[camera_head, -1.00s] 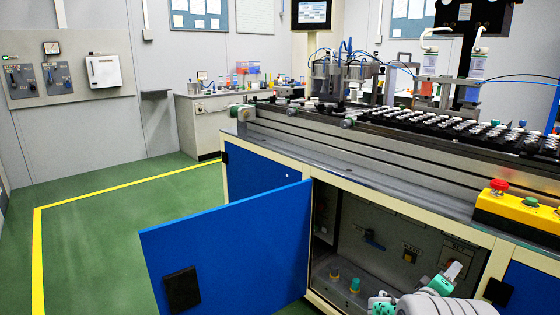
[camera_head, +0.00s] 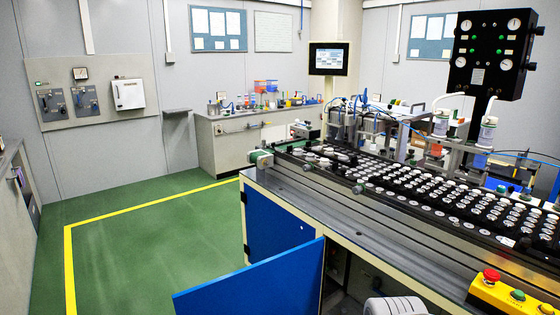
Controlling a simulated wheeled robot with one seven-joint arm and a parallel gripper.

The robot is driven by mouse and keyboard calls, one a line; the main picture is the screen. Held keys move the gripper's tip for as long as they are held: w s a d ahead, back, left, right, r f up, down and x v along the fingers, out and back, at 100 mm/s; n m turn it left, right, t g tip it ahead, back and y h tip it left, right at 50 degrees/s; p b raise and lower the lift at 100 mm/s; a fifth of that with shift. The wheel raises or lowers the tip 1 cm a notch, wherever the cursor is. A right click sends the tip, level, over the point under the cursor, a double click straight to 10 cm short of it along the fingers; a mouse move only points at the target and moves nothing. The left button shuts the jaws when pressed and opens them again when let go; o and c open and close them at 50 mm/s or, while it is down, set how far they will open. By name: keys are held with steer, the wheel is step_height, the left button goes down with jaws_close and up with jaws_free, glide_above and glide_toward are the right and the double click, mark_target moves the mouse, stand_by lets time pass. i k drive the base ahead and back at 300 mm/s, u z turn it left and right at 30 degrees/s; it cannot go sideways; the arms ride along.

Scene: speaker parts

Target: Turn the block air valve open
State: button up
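No part in view is clearly legible as the block air valve. Two grey wall units (camera_head: 50,103) and (camera_head: 84,98) with small handles are on a panel at the far left, but their labels are too small to read. The open cabinet (camera_head: 362,280) under the conveyor bench shows only its dark upper inside; its lower inside is below the picture. Its blue door (camera_head: 255,281) stands swung out to the left. A grey part of my arm shows at the bottom edge in front of the cabinet. My gripper is out of view.
The conveyor bench (camera_head: 340,217) with rows of speaker parts fills the right side. A yellow button box (camera_head: 505,297) with a red button sits at its front right. A black gauge panel (camera_head: 491,57) stands behind. Green floor (camera_head: 150,250) is clear at left.

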mark_target(372, 287)
steer(key=u, duration=0.15)
steer(key=k, duration=1)
steer(key=z, duration=1.05)
steer(key=i, duration=1.2)
steer(key=u, duration=0.65)
